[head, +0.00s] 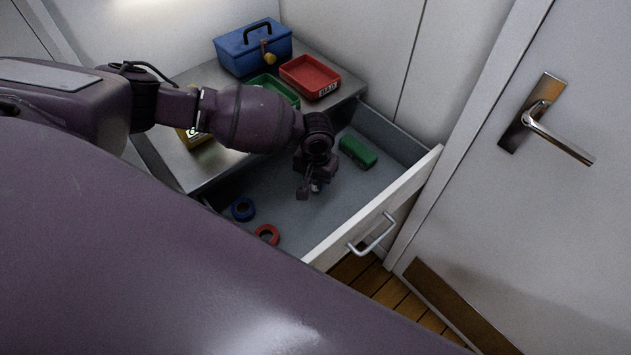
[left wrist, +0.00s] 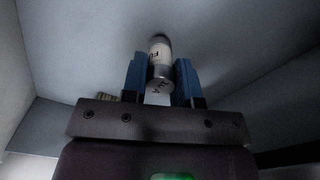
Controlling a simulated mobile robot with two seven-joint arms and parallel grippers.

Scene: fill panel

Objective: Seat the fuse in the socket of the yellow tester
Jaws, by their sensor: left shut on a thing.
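My left gripper (head: 312,188) reaches down into the open drawer (head: 285,205) in the head view. In the left wrist view its blue-padded fingers (left wrist: 161,82) are shut on the fuse (left wrist: 160,52), a small white cylinder with metal ends and dark lettering. The fuse sticks out past the fingertips, with the grey drawer floor behind it. In the head view the fuse is mostly hidden by the gripper. The yellow tester (head: 192,137) stands on the metal counter, largely hidden behind my left arm; its socket cannot be seen. My right gripper is not in view.
The drawer also holds a green box (head: 357,151), a blue ring (head: 243,209) and a red ring (head: 267,234). On the counter are a green tray (head: 283,88), a red tray (head: 312,75) labelled BAD and a padlocked blue toolbox (head: 253,48). A door with a handle (head: 540,118) stands right.

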